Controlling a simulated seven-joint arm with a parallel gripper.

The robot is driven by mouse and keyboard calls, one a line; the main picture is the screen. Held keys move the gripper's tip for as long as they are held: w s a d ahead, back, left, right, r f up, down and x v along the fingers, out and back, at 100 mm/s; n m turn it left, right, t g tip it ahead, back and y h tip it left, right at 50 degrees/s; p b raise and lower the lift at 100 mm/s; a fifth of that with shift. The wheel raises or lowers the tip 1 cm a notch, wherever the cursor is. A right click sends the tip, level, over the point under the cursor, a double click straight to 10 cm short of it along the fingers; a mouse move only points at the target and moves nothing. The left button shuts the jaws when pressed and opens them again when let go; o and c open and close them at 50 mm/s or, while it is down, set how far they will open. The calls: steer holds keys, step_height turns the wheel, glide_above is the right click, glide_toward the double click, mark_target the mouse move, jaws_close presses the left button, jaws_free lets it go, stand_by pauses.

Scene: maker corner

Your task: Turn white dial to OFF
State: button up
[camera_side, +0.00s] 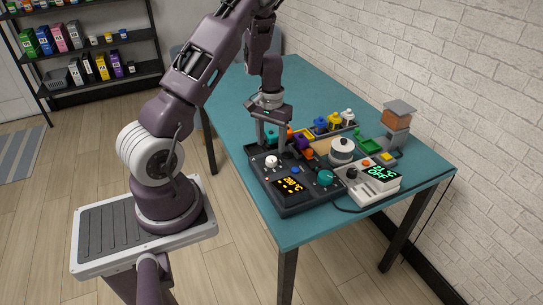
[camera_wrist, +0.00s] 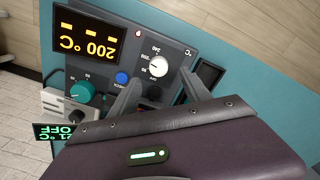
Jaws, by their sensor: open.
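The white dial (camera_side: 271,161) stands on a dark control box (camera_side: 300,206). In the wrist view the white dial (camera_wrist: 158,66) has a scale around it with "240" on one side and "OFF" on the other; its exact pointer direction is too small to tell. The box's orange display (camera_wrist: 88,36) reads 200 °C. My gripper (camera_side: 271,142) is open and empty above the dial's end of the box. In the wrist view the fingers of my gripper (camera_wrist: 160,79) are apart, with the dial beyond and between their tips; they appear clear of it.
A teal dial (camera_wrist: 84,91) and a blue button (camera_wrist: 122,77) share the box. A white unit (camera_side: 368,189) with a green display stands close on the right. Colored small parts (camera_side: 334,121) and a grey-lidded pot (camera_side: 342,150) crowd behind. The teal table (camera_side: 228,108) is clear at far left.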

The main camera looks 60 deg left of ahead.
mark_target(272, 159)
step_height(272, 159, down, 6)
steer(key=shift+d+r, duration=0.1)
jaws_close()
